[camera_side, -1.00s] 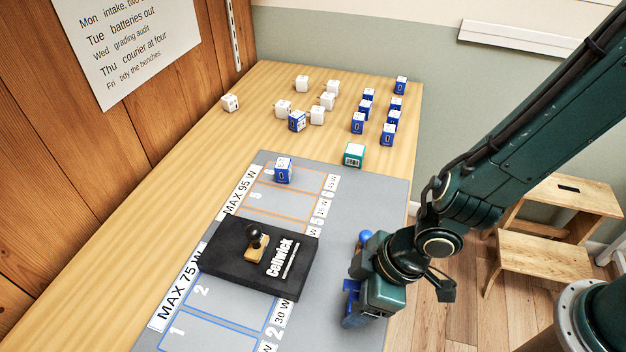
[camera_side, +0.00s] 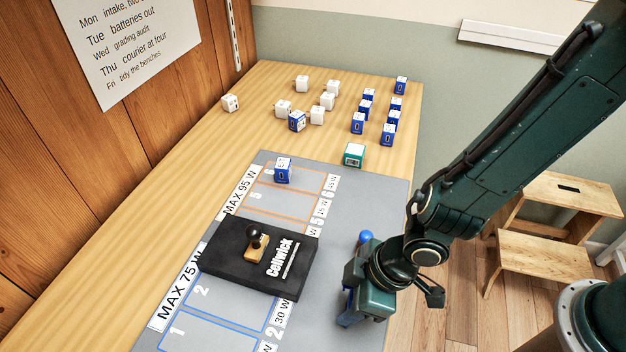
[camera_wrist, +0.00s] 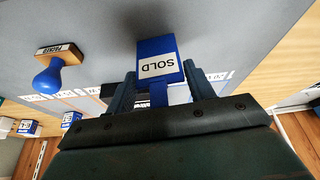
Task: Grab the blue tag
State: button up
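The blue tag (camera_wrist: 158,45), with a white label reading SOLD, lies on the grey mat in the wrist view. My gripper (camera_wrist: 163,84) is open, with its two dark fingers to either side of the tag's near, narrower part. Gaps show between the tag and the fingers, so it does not look clasped.
A blue-handled stamp (camera_wrist: 48,78) stands near the tag; its blue knob (camera_side: 365,237) shows behind my wrist. A black tray (camera_side: 222,262) with a black-handled stamp (camera_side: 256,243) lies left of my gripper. White and blue boxes stand further back.

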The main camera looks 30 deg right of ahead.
jog(key=c, duration=0.5)
jog(key=shift+r, duration=0.2)
notch_tip(320, 180, up, 20)
jog(key=shift+f, duration=0.15)
dwell(0.5)
dwell(0.5)
